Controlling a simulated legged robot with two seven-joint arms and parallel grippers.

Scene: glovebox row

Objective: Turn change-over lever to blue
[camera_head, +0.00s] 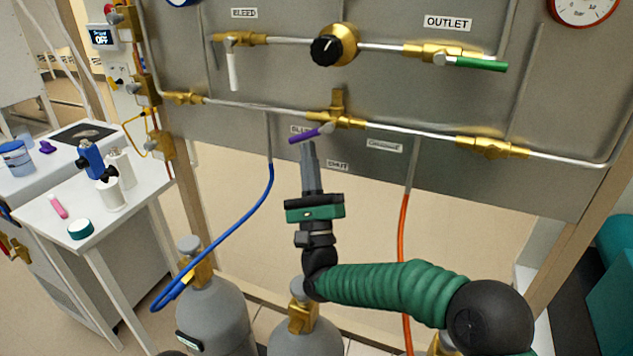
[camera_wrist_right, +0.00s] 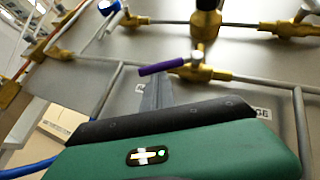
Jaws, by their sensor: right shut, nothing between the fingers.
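The change-over lever (camera_head: 310,134) has a purple handle on a brass valve (camera_head: 338,118) in the middle of the grey panel. Its handle points left and slightly down, across the partly covered blue label (camera_head: 297,129). It also shows in the right wrist view (camera_wrist_right: 161,67). My right gripper (camera_head: 309,146) is shut and empty, its fingertips just below the purple handle. In the right wrist view its fingers (camera_wrist_right: 157,88) reach up close to the handle; I cannot tell if they touch. My left gripper is not in view.
The orange label (camera_head: 384,146) and shut label (camera_head: 337,164) are near the lever. A blue hose (camera_head: 262,195) and an orange hose (camera_head: 403,230) hang below. Above are a black knob (camera_head: 326,50), a white lever (camera_head: 233,72) and a green lever (camera_head: 480,64). Gas cylinders (camera_head: 212,315) stand below.

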